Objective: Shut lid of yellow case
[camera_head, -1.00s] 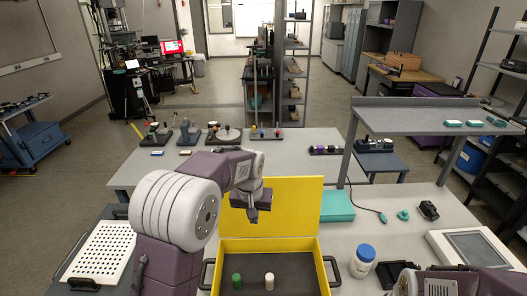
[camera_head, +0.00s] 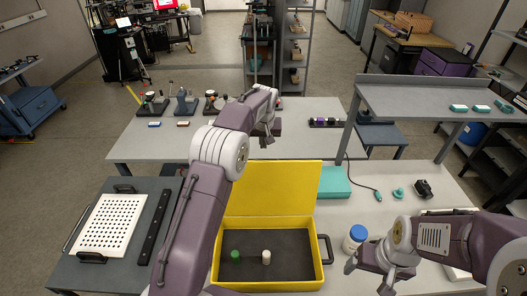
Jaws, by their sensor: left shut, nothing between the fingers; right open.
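The yellow case (camera_head: 218,275) stands open on the near table. Its yellow lid (camera_head: 285,190) stands up at the back edge, with its inner face toward me. A green cylinder (camera_head: 235,256) and a white cylinder (camera_head: 266,257) stand on the dark case floor. My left gripper (camera_head: 264,143) is shut and empty. It appears just above and beyond the lid's top edge; whether it touches the lid cannot be told. My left arm covers the lid's left side and part of the case's left wall. My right gripper (camera_head: 367,279) is open and empty, right of the case.
A white jar with a blue cap (camera_head: 354,238) stands between the case and my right gripper. A teal box (camera_head: 333,182) lies right of the lid. A white perforated plate (camera_head: 109,223) lies on a dark tray at left. A raised shelf (camera_head: 430,100) stands at back right.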

